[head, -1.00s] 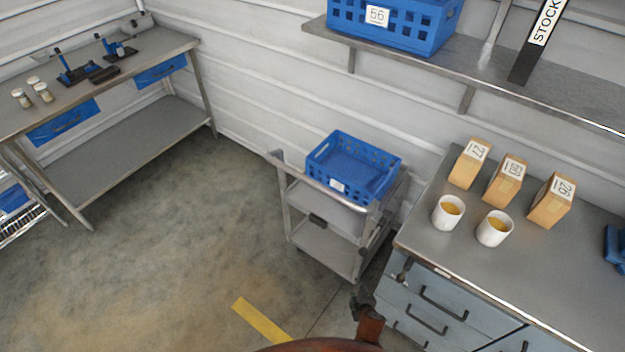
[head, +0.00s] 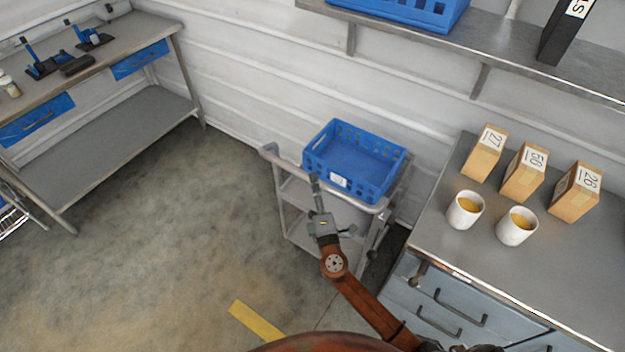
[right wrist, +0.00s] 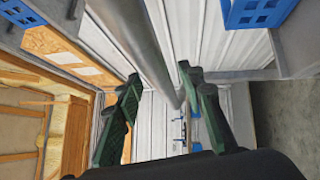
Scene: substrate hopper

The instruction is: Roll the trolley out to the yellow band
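The trolley (head: 328,208) is a grey metal cart with shelves, standing against the white wall beside the drawer bench. Its push handle (head: 283,161) runs along its near top side. The yellow band (head: 255,320) lies on the floor in front, at the bottom of the head view. My right gripper (head: 317,186) is at the middle of the handle. In the right wrist view, its two fingers (right wrist: 159,76) are apart, with the handle bar (right wrist: 150,45) showing between them; contact cannot be told. My left gripper is not in view.
A blue crate (head: 355,160) sits on the trolley top. The bench (head: 560,255) at right holds cups (head: 465,210) and boxes (head: 485,152). A workbench (head: 110,128) stands at left. The floor (head: 190,235) between is clear.

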